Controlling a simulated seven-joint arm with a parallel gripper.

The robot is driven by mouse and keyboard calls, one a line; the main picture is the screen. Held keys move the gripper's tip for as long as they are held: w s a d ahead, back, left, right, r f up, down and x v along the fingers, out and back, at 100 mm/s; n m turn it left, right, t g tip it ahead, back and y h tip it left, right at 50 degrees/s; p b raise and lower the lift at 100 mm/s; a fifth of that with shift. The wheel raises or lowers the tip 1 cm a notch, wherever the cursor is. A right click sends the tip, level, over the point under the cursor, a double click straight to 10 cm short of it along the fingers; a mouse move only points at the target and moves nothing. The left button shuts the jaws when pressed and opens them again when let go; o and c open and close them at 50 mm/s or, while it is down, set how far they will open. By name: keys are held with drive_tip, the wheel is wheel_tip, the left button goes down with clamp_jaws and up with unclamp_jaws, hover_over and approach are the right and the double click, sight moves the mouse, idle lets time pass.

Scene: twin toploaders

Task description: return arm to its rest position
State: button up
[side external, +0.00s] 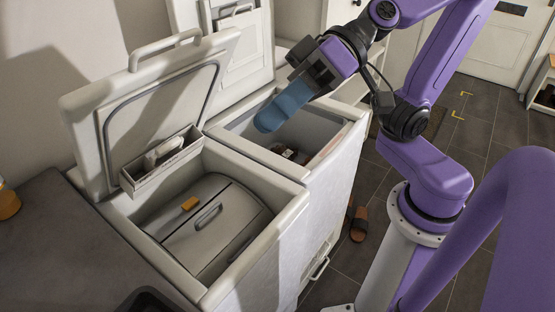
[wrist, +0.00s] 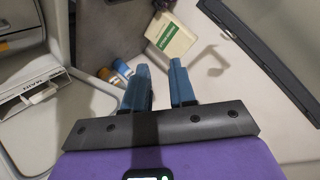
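My gripper (side external: 282,108) hangs above the open right toploader (side external: 338,152), with its blue fingers pointing down and left. The fingers overlap in the side view. In the wrist view my gripper (wrist: 160,66) shows its two blue fingers apart, with nothing between them, so it is open and empty. My purple arm reaches in from the right and is bent over the right toploader. The left toploader (side external: 250,262) stands beside it with its lid (side external: 160,100) raised.
The right toploader's raised lid (side external: 243,50) stands behind my gripper. Dark items (side external: 290,153) lie inside that toploader. The left one holds a grey inner cover (side external: 215,232). The wrist view shows a green-and-cream box (wrist: 170,38) and small bottles (wrist: 121,69). Slippers (side external: 359,224) lie on the floor.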

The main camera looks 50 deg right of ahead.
drive_tip(key=s+d+f+n+g+h, duration=0.1)
drive_tip(key=s+d+f+n+h, duration=0.1)
drive_tip(key=d+f+h, duration=0.4)
drive_tip(key=s+d+f+n+g+h, duration=0.2)
drive_tip(key=d+f+h, duration=0.4)
drive_tip(key=d+f, duration=0.4)
drive_tip(key=s+n, duration=0.1)
drive_tip(key=n, duration=0.1)
drive_tip(key=shift+s+d+f+n, duration=0.2)
drive_tip(key=shift+d+n, duration=0.1)
drive_tip(key=shift+d, duration=0.1)
drive_tip(key=shift+r, duration=0.1)
